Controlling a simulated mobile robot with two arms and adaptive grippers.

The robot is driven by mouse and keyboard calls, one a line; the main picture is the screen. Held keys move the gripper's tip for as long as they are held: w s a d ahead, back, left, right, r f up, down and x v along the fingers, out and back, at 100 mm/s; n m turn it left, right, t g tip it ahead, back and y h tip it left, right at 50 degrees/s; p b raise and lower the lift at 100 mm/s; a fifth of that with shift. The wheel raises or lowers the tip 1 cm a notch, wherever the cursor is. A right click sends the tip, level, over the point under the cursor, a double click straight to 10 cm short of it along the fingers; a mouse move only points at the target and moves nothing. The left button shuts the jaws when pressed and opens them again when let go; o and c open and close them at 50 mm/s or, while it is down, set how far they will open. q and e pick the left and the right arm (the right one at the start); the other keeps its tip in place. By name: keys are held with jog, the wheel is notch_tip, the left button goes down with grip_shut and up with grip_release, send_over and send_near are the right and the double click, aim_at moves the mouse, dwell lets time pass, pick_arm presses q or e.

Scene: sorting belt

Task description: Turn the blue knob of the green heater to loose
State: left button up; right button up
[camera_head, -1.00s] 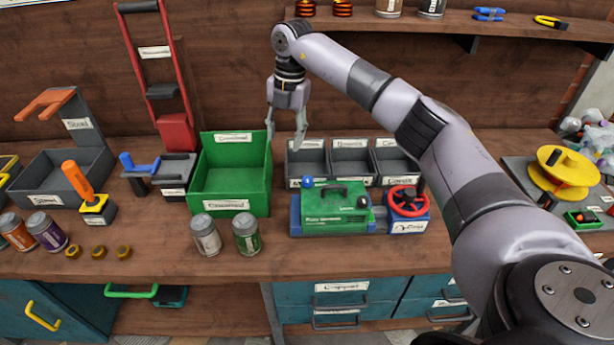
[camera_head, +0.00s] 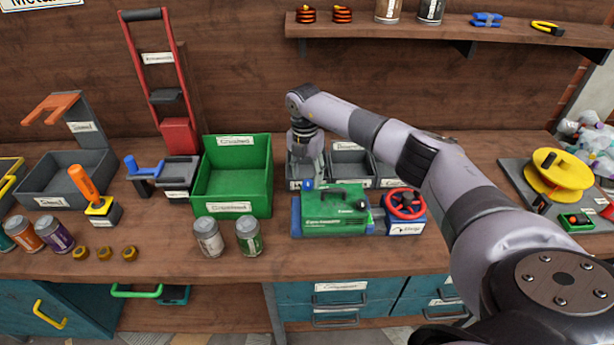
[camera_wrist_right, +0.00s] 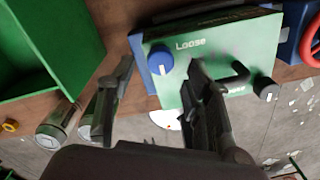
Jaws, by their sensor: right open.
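The green heater (camera_head: 335,208) sits on the bench, right of the green bin. Its blue knob (camera_head: 308,184) is at its upper left corner. In the wrist view the blue knob (camera_wrist_right: 158,58) has a small pale mark, and the word "Loose" is printed beside it on the green heater face (camera_wrist_right: 215,60). My right gripper (camera_head: 306,170) is above the knob, pointing down. In the wrist view its open fingers (camera_wrist_right: 160,68) appear on either side of the knob, and I cannot tell whether they touch it. My left gripper is out of view.
A green bin (camera_head: 240,207) stands left of the heater. A red valve wheel (camera_head: 405,204) is right of it, with grey bins (camera_head: 347,148) behind. Two cans (camera_head: 208,238) stand in front of the green bin. The bench front is clear before the heater.

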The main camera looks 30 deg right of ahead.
aim_at(308, 186)
jog(key=shift+f, duration=1.4)
jog(key=shift+c, duration=0.2)
grip_shut()
